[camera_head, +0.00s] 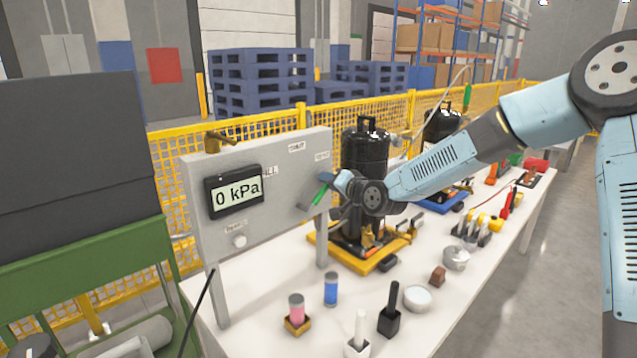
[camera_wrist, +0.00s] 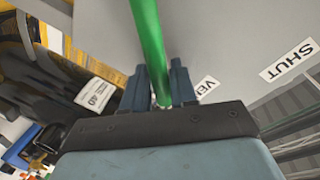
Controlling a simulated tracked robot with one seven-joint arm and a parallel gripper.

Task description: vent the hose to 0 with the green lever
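The green lever (camera_head: 320,196) is at the right end of the grey panel (camera_head: 290,181), slanting down to the left in the head view. My gripper (camera_head: 338,184) is at the lever. In the wrist view the green lever (camera_wrist: 150,40) runs between the two fingers of my gripper (camera_wrist: 162,88), which look closed against its sides. A partly hidden label starting "VE" (camera_wrist: 207,87) is just right of the fingers, and a "SHUT" label (camera_wrist: 289,60) is farther right. The display (camera_head: 236,191) on the panel reads 0 kPa. The lever's pivot is hidden.
A black cylinder (camera_head: 364,150) stands on a yellow base (camera_head: 372,264) close behind my gripper. A yellow mesh fence (camera_head: 280,118) runs behind.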

